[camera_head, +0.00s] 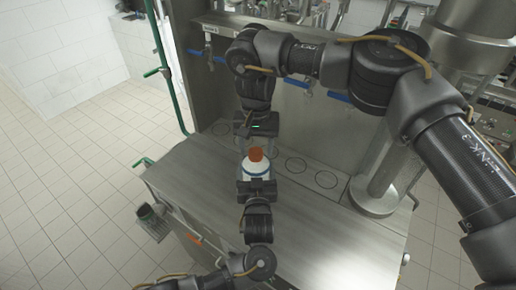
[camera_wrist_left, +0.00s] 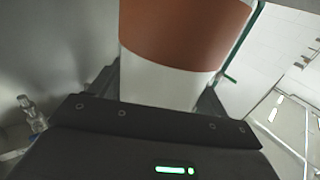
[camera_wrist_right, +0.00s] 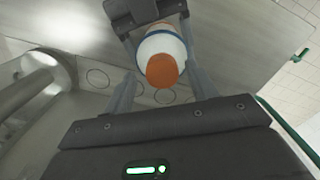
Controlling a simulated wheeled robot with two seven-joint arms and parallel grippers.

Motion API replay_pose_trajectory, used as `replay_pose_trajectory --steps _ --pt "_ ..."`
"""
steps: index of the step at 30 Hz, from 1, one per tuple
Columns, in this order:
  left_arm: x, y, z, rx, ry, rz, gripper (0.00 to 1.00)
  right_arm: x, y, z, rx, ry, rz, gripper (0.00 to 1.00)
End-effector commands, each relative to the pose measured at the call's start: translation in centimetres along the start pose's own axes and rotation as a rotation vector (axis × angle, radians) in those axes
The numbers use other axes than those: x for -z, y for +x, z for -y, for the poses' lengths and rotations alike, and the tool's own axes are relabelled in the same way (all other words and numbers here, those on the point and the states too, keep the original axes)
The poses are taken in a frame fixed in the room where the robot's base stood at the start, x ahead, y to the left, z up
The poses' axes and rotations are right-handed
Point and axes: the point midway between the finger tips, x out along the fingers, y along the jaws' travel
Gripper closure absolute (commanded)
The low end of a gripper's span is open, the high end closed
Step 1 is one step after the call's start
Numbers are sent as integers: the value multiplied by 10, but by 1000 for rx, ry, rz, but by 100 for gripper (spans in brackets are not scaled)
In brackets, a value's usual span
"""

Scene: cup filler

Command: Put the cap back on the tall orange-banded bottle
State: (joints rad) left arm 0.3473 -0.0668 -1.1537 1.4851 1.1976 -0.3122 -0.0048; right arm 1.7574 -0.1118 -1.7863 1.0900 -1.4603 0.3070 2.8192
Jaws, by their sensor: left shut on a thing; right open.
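The bottle (camera_head: 257,170) is white with a blue ring near its top, and an orange cap (camera_head: 256,154) sits on its top. My left gripper (camera_head: 256,186) is shut on the bottle and holds it roughly upright. In the left wrist view the orange-banded body of the bottle (camera_wrist_left: 185,35) fills the space between the fingers. My right gripper (camera_head: 261,142) is open, just behind the bottle top. In the right wrist view the cap (camera_wrist_right: 162,70) shows between its spread fingers (camera_wrist_right: 160,62). Whether they touch the cap, and how firmly the cap sits, I cannot tell.
A steel counter (camera_head: 330,235) with round marked rings (camera_head: 326,179) lies below. Blue-handled taps (camera_head: 338,97) line the steel panel behind. A steel column (camera_head: 378,190) stands at right. A green pipe (camera_head: 168,80) and a small dark container (camera_head: 146,212) are at left.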

Motion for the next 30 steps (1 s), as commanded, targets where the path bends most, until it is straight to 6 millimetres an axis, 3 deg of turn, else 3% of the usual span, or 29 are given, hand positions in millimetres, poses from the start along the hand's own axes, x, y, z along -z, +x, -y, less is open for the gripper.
replay_pose_trajectory --steps 7,17,24,30 --pt "0 -1 -2 -4 -3 0 87 0 -32 0 0 1 -4 43" --pt "0 -1 -2 -4 -3 0 87 -1 -38 0 0 0 -2 43" --pt "0 -1 -2 -4 -3 0 87 -1 -38 0 0 0 -2 17" --pt "0 -1 -2 -4 -3 -1 87 -1 -38 0 0 0 -2 17"
